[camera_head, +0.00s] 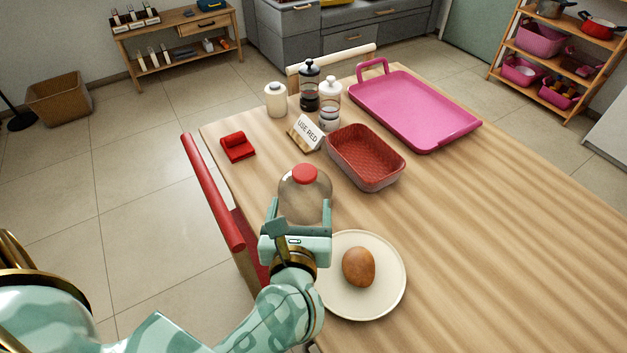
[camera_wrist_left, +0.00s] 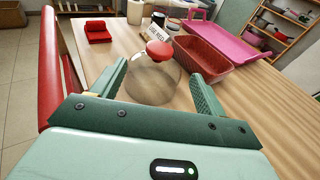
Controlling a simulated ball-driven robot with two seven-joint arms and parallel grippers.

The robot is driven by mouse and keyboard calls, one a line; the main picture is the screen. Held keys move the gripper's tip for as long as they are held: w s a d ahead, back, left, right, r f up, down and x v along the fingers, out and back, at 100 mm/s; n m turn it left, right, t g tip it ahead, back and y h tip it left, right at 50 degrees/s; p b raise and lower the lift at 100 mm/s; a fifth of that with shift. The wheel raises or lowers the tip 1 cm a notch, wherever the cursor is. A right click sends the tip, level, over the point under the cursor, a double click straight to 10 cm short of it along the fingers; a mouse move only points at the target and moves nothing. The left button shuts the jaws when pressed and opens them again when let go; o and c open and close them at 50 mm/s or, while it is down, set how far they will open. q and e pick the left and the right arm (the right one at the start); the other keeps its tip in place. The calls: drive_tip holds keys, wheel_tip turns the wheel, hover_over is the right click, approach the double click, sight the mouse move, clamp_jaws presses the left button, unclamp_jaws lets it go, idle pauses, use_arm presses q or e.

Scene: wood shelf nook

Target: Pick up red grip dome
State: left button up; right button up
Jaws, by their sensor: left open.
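The red grip dome (camera_head: 304,190) is a clear dome with a red knob on top, standing upright on the wooden table near its left edge. In the left wrist view the dome (camera_wrist_left: 150,84) sits ahead, between the lines of the two fingers. My left gripper (camera_head: 300,206) is open and empty, on the near side of the dome, with its fingers spread to either side. I cannot tell whether the fingers touch the dome. My right gripper is out of view.
A cream plate (camera_head: 391,291) with a brown roll (camera_head: 359,267) lies just right of my gripper. A red basket (camera_head: 365,158), a "USE RED" sign (camera_head: 307,131), jars and a pink tray (camera_head: 412,109) stand beyond. A red chair (camera_head: 213,190) flanks the left edge. The table's right side is clear.

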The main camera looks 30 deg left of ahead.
sight(304, 180)
use_arm(q)
drive_tip(key=b+x, duration=0.1)
drive_tip(key=x, duration=0.5)
drive_tip(key=shift+w+a+f, duration=0.15)
drive_tip(key=shift+w+f, duration=0.1)
drive_tip(key=shift+w, duration=0.1)
drive_tip(key=b+x, duration=0.2)
drive_tip(key=x, duration=0.3)
drive_tip(key=shift+w+f, duration=0.1)
drive_tip(key=shift+f, duration=0.1)
drive_tip(key=shift+w, duration=0.15)
drive_tip(key=shift+r, duration=0.15)
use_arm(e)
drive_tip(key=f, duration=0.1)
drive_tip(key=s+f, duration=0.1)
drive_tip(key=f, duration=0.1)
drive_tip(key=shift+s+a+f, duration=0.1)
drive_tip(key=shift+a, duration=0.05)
use_arm(q)
drive_tip(key=c, duration=1.1)
